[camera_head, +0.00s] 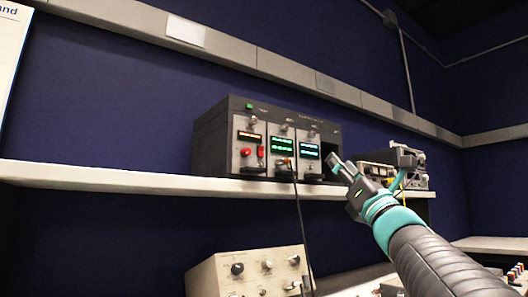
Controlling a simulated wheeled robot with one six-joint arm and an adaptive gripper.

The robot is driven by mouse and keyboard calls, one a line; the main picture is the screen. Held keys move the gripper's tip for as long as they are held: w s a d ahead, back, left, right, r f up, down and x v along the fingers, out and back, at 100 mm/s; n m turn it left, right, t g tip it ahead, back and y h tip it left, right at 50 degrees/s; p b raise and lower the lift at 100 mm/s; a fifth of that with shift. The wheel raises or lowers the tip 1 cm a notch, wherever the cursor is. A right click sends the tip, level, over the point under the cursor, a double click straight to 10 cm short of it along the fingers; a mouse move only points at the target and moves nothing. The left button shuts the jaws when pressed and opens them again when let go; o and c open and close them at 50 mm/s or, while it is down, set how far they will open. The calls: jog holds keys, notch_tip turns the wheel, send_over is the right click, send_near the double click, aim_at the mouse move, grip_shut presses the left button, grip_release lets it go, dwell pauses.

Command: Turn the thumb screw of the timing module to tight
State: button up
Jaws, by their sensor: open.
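A dark instrument rack (222,122) stands on the white shelf and holds three modules side by side. The left module (246,141) has a red display and red knobs, the middle one (281,130) a green display, and the right one (308,139) a blue display. Small knobs, perhaps thumb screws, show at their tops. Labels are too small to read, so I cannot tell which is the timing module or how its screw stands. My gripper (339,165) is open, pointing up-left, in front of the rack's right end, and appears empty. It partly hides the dark bay there.
The white shelf (120,177) runs below the rack. Another instrument (418,178) stands on it at right, partly behind my arm. A cable (299,215) hangs from the middle module. A beige box with knobs (245,275) sits below.

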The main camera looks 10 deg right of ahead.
aim_at(314, 135)
jog(key=p+x, duration=0.4)
jog(key=x, duration=0.8)
jog(key=shift+w+a+r+p, duration=0.1)
jog(key=shift+w+r+p, duration=0.15)
jog(key=shift+w+p, duration=0.15)
jog(key=shift+s, duration=0.1)
grip_shut()
